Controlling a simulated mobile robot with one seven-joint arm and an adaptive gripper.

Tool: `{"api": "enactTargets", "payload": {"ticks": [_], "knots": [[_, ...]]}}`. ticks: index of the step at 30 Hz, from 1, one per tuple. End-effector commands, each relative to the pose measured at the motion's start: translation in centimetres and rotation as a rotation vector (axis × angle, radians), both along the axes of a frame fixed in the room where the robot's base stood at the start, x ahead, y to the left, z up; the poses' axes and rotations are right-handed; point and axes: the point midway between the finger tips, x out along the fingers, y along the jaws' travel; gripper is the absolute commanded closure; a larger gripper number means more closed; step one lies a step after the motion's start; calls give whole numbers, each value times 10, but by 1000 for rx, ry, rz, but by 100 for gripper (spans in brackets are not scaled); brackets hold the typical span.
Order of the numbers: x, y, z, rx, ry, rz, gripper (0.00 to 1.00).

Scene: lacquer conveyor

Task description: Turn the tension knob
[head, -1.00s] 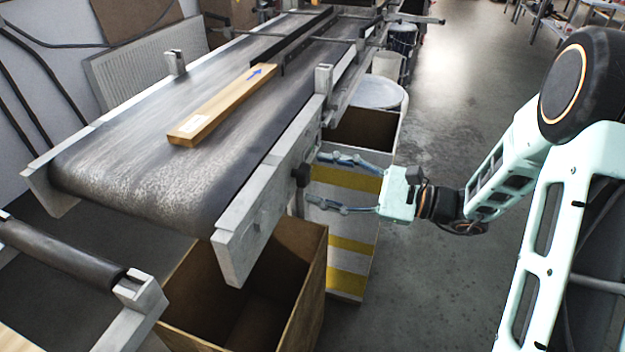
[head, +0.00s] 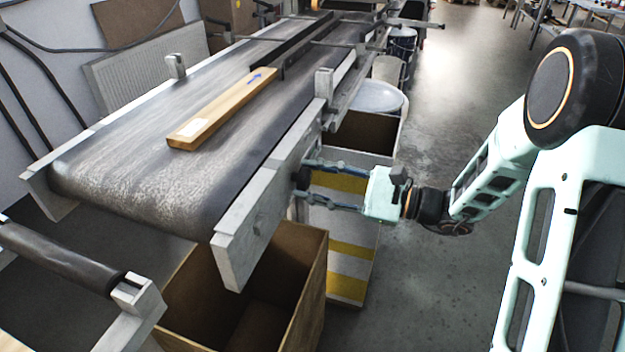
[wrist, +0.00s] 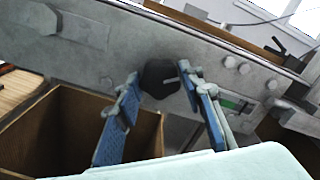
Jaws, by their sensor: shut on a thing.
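In the head view my gripper (head: 304,181) reaches the conveyor side from the right. The knob (head: 301,178) is dark and partly hidden there by the fingers.
A wooden plank (head: 221,109) with a blue arrow lies on the conveyor belt (head: 130,145). An open cardboard box (head: 317,290) stands below the rail. A yellow-striped box (head: 352,251) stands behind it. Open floor (head: 440,290) lies to the right.

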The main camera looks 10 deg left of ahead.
Motion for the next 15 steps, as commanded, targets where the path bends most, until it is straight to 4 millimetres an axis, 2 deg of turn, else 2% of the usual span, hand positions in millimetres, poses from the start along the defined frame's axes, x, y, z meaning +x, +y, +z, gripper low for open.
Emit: {"api": "enactTargets", "payload": {"ticks": [8,15], "knots": [[1,-1,3,4,58,-3,89],[0,-1,6,17,214,-2,89]]}}
